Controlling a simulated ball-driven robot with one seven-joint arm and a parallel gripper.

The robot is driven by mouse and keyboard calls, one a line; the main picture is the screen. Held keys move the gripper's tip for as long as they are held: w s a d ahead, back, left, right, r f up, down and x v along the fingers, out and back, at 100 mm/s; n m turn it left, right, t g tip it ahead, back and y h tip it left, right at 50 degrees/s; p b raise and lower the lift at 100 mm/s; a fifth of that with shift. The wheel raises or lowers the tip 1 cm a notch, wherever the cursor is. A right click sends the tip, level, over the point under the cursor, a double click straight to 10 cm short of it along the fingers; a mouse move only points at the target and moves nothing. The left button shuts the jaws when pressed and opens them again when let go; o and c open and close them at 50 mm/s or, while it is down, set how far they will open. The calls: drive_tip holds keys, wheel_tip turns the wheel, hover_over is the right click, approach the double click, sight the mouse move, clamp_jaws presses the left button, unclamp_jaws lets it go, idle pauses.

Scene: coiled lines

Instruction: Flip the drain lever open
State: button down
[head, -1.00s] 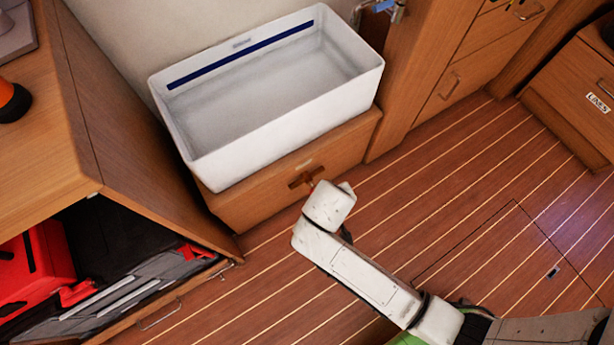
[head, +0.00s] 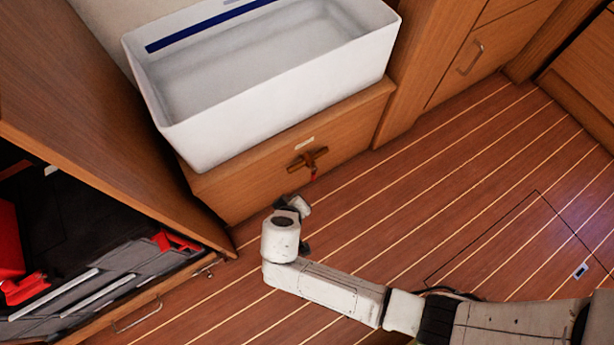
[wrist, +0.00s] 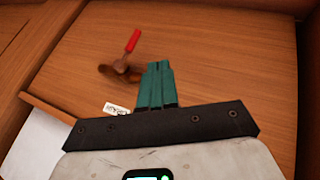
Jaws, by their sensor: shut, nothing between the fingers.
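The drain lever is a brass-brown valve (head: 308,160) with a red-tipped handle (head: 314,176) on the wooden front below the white sink (head: 255,115). In the head view the handle points down. In the wrist view the valve body (wrist: 120,73) and red handle (wrist: 133,40) lie up and left of my teal fingers. My gripper (wrist: 158,66) is shut and empty, apart from the lever. In the head view my wrist is below and left of the valve; my fingers cannot be made out there.
A small white label (head: 304,143) sits on the panel above the valve. An open locker with a red case (head: 10,240) and grey gear stands at the left. Cabinets (head: 470,60) stand at the right. The striped wooden floor (head: 440,210) is clear around my arm.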

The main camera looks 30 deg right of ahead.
drive_tip(key=w+d+f+b, duration=0.5)
drive_tip(key=d+f+b, duration=0.1)
drive_tip(key=d+f, duration=0.2)
drive_tip(key=shift+w, duration=0.15)
